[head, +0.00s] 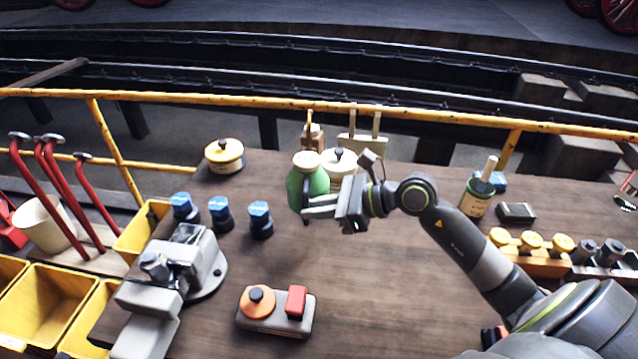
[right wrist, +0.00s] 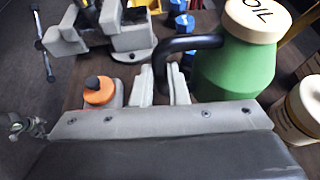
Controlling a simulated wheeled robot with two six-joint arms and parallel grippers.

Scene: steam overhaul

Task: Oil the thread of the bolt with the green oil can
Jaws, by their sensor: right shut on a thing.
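The green oil can (head: 312,187) stands or hangs upright near the middle of the table, with a cream lid. In the right wrist view the can (right wrist: 235,68) shows "OIL" on its lid and a black curved handle. My right gripper (head: 318,208) is shut on this handle, which runs between its fingertips in the right wrist view (right wrist: 164,85). Whether the can's base touches the table is unclear. A short dark grey cylinder (head: 155,265) sits at the grey vise (head: 190,262); I cannot tell if it is the bolt. No thread is clearly visible.
Several blue-topped pieces (head: 220,213) stand between vise and can. An orange-and-red control box (head: 275,311) lies in front. Cream tins (head: 224,155) stand behind. Yellow bins (head: 45,305) are at left, a rack of knobs (head: 530,250) at right.

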